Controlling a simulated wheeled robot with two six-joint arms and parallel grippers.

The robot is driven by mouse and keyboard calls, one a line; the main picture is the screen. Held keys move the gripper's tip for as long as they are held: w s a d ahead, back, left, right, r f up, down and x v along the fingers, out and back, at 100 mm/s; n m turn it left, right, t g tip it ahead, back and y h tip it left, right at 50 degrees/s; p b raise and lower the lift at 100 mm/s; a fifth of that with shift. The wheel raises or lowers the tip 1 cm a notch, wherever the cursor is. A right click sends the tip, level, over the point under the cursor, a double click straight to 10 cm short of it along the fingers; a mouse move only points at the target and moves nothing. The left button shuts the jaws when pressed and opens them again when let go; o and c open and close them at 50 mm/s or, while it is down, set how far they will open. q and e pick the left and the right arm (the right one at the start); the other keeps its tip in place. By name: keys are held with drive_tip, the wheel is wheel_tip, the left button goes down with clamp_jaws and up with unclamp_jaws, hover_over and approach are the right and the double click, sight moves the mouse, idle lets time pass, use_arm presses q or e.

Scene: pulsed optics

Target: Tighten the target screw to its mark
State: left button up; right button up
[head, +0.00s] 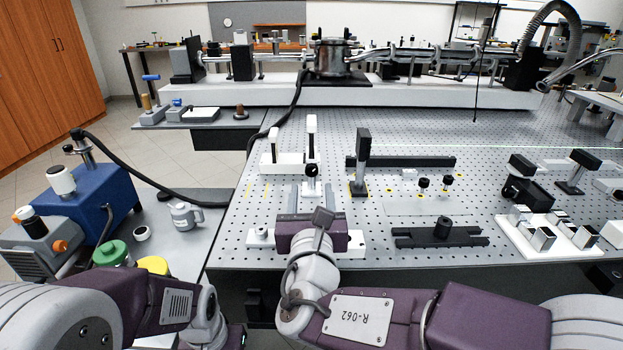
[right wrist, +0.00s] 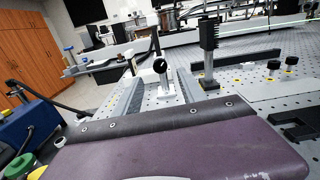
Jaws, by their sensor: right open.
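A small post with a round black knob (head: 312,171) stands on the perforated optical table (head: 350,215). The knob also shows in the right wrist view (right wrist: 160,66), with a light round spot on its face. My right gripper (head: 310,194) points away from me over the table, its two grey fingers apart and nothing held. In the right wrist view the knob's post shows between the fingers (right wrist: 160,88); I cannot tell whether they touch it. Two other black knobs (head: 424,183) (head: 447,180) stand to the right. I cannot tell which is the target screw; no mark is readable.
A tall black post (head: 361,150) stands close right of the knob, before a long black rail (head: 410,162). A white mount (head: 290,160) stands behind it. A white plate with metal blocks (head: 550,235) lies at right. My left arm is low at left.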

sight(311, 171)
drive_tip(key=shift+s, duration=0.85)
drive_tip(key=shift+w+r+p, duration=0.1)
drive_tip(key=shift+p, duration=1)
drive_tip(key=shift+w, duration=0.35)
drive_tip(key=w, duration=0.8)
drive_tip(key=shift+w+b, duration=0.2)
drive_tip(key=shift+b, duration=0.15)
